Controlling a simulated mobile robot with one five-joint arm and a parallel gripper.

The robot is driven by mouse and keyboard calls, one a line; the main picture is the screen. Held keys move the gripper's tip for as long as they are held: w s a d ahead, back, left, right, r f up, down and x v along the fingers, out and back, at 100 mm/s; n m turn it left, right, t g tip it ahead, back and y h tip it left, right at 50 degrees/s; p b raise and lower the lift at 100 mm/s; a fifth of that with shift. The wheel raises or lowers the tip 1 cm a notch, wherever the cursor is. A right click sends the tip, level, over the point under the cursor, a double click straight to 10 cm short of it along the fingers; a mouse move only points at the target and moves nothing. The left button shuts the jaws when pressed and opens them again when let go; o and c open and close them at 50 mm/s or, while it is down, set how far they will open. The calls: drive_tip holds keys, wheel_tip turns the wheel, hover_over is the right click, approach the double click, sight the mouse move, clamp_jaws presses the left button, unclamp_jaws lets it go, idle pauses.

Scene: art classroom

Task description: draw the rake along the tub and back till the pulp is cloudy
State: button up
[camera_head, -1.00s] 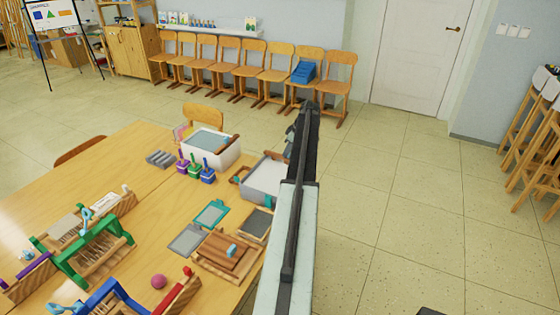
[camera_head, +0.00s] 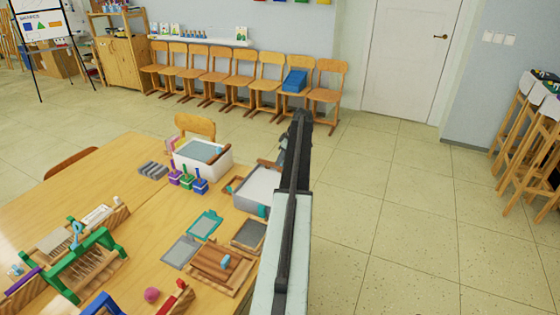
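Two white tubs of grey pulp stand at the table's far right corner. The farther tub (camera_head: 218,168) has a brown wooden piece at its right side. The nearer tub (camera_head: 247,203) is partly hidden by my arm, with brown wooden pieces at its left and far edges. I cannot tell which of these pieces is the rake, or how cloudy the pulp is. My gripper (camera_head: 297,128) is dark and seen from behind along the arm, just right of the nearer tub in the picture. Its fingers are not clear, and I see nothing held in it.
The wooden table (camera_head: 100,170) carries a green-framed rack (camera_head: 85,260), teal frame (camera_head: 205,225), wooden press boards (camera_head: 222,265), small coloured pots (camera_head: 187,180) and a pink ball (camera_head: 152,294). Chairs (camera_head: 240,80) line the wall. Stools (camera_head: 530,150) stand right. Floor right of my arm is clear.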

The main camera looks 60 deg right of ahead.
drive_tip(key=p+v, duration=0.7)
drive_tip(key=shift+r, duration=0.4)
drive_tip(key=shift+s, duration=0.1)
drive_tip(key=w+a+g, duration=0.1)
drive_tip(key=w+a, duration=0.7)
drive_tip(key=a, duration=0.6)
drive_tip(key=w+a+f+g+y, duration=0.1)
drive_tip(key=w+a, duration=0.8)
drive_tip(key=a, duration=0.4)
drive_tip(key=w+a+g, duration=0.1)
drive_tip(key=w+a, duration=0.7)
drive_tip(key=a, duration=0.6)
drive_tip(key=w+a, duration=0.1)
drive_tip(key=a, duration=2.1)
drive_tip(key=shift+g+h, duration=0.5)
drive_tip(key=shift+g, duration=0.3)
drive_tip(key=s+a, duration=0.2)
drive_tip(key=a, duration=0.5)
drive_tip(key=s+a, duration=0.2)
drive_tip(key=a, duration=0.5)
drive_tip(key=s+a+f, duration=0.1)
drive_tip(key=s+a, duration=0.2)
drive_tip(key=a, duration=0.3)
drive_tip(key=shift+a, duration=0.4)
